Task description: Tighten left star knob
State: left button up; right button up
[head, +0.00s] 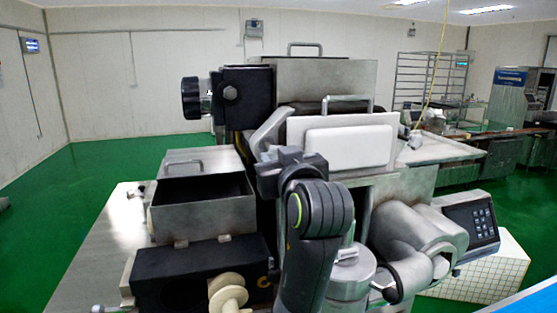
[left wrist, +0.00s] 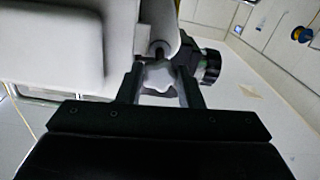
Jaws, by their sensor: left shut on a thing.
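The left star knob (left wrist: 158,78) is pale grey with rounded lobes. In the left wrist view it sits between the two dark fingers of my left gripper (left wrist: 160,84), which is shut on it. A short shaft runs from the knob into the machine. In the head view my left gripper (head: 275,168) is in front of the machine at the left end of the white panel (head: 347,143). My wrist hides the knob and fingertips there. My right gripper is in neither view.
An open steel hopper box (head: 203,220) stands left of my arm. A steel cylinder housing (head: 418,245) and a control panel (head: 470,228) are at the right. A black round knob (head: 192,98) sticks out at the upper left.

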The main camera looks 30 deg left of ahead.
pick_arm(q)
jog(key=o, duration=1)
jog(key=shift+d, duration=0.1)
jog(key=shift+b+v, duration=7.8)
jog(key=shift+v, duration=0.85)
